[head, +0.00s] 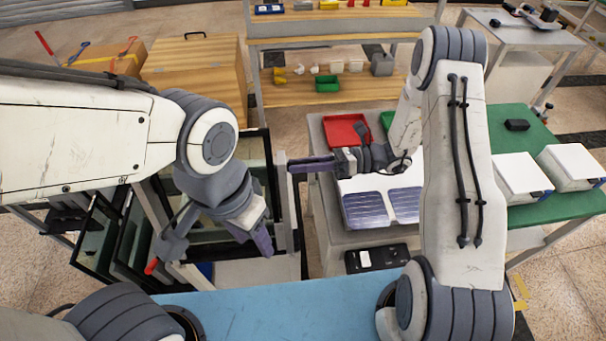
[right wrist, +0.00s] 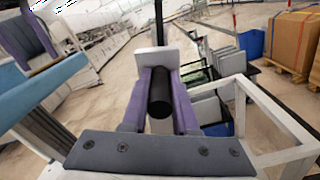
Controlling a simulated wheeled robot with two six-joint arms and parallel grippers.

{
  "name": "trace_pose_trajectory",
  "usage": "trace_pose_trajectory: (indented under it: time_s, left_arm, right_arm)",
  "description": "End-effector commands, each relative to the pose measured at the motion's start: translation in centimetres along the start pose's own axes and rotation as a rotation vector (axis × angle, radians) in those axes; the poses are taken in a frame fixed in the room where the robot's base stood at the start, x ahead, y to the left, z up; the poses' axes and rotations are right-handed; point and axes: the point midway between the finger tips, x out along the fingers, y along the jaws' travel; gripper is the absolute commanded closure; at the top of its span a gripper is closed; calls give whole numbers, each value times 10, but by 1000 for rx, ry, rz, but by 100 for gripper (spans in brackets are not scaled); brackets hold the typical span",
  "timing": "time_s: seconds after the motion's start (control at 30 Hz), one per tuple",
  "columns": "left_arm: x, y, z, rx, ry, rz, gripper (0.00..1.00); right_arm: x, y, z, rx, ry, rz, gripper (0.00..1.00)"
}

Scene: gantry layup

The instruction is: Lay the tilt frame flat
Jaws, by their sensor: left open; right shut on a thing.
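My right gripper (head: 308,163) is shut at the top of a pale grey upright of what looks like the tilt frame (head: 284,208). In the right wrist view, its purple fingers (right wrist: 158,98) lie on either side of a black round bar (right wrist: 159,92), with a pale plate behind it. Pale square bars of the frame (right wrist: 272,112) stand to the right there. The frame appears raised, not flat; its exact angle is unclear. My left gripper (head: 252,238) is open and empty, pointing down left of the upright; its far finger is mostly hidden.
Black-edged glass panels (head: 98,232) stand under my left arm. A red-tipped lever (head: 152,266) is close to my left gripper. Right of the frame, a grey table (head: 322,226) holds blue cell panels (head: 366,210) and a red tray (head: 346,129). A blue surface (head: 270,312) lies in front.

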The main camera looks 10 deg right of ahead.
Motion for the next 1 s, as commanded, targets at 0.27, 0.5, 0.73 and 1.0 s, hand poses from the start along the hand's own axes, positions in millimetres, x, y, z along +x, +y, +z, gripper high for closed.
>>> trace_pose_trajectory:
  time_s: [0.27,0.5,0.73,1.0]
  left_arm:
    - [10,-1,1,0,0,0,50]
    - [23,-2,1,1,0,0,50]
    - [34,-2,2,2,0,0,50]
    - [40,-3,2,2,0,0,50]
  right_arm:
    - [0,-39,6,132,-4,1,100]
    - [0,-68,6,236,-4,0,100]
    - [0,-86,5,234,-4,1,100]
    - [0,-96,5,235,-2,1,100]
